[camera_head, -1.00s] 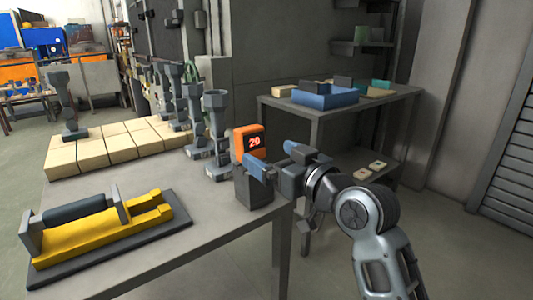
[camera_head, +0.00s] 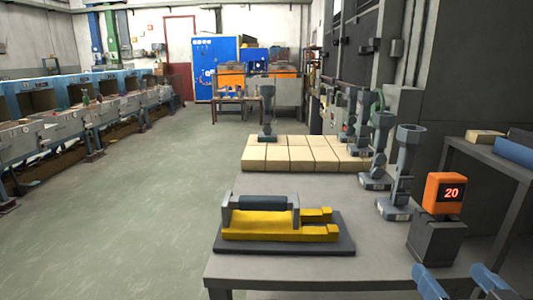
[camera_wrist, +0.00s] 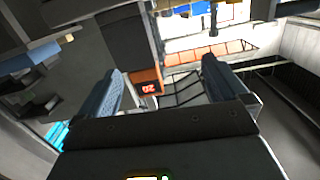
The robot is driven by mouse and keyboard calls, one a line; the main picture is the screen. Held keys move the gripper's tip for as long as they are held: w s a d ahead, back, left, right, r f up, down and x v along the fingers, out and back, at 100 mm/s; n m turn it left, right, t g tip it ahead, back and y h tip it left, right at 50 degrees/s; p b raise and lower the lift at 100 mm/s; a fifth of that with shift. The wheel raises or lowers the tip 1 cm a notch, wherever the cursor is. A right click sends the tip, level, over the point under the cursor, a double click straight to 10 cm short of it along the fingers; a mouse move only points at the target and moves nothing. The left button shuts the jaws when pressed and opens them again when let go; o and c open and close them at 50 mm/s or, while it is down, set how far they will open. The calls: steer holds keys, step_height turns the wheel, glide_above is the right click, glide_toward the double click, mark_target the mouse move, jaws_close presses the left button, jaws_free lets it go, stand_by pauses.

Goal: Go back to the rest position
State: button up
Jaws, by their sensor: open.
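My gripper (camera_head: 455,283) shows at the bottom right of the head view, its two blue fingers apart. In the wrist view my gripper (camera_wrist: 163,85) is open, with nothing between its fingers. The timer also shows in the wrist view (camera_wrist: 147,82), past the fingers. My gripper appears apart from it.
A grey table (camera_head: 225,268) carries a yellow fixture (camera_head: 270,228) with a dark roller. Several grey shell tools (camera_head: 403,165) stand near pale blocks (camera_head: 300,152). A blue tray (camera_head: 516,152) lies on a side table at right. The floor (camera_head: 130,220) at left is clear.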

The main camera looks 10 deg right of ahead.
steer(key=s+a+f+n+g+y, duration=0.1)
steer(key=s+a+f, duration=0.75)
steer(key=s, duration=0.35)
steer(key=s+a+n+y, duration=0.1)
steer(key=s+a, duration=0.2)
steer(key=s, duration=0.4)
steer(key=s+a+n+y, duration=0.1)
steer(key=s+a+y, duration=0.1)
steer(key=s, duration=0.5)
steer(key=shift+a+r+n+g, duration=0.3)
steer(key=shift+a+g, duration=0.1)
steer(key=shift+a, duration=0.2)
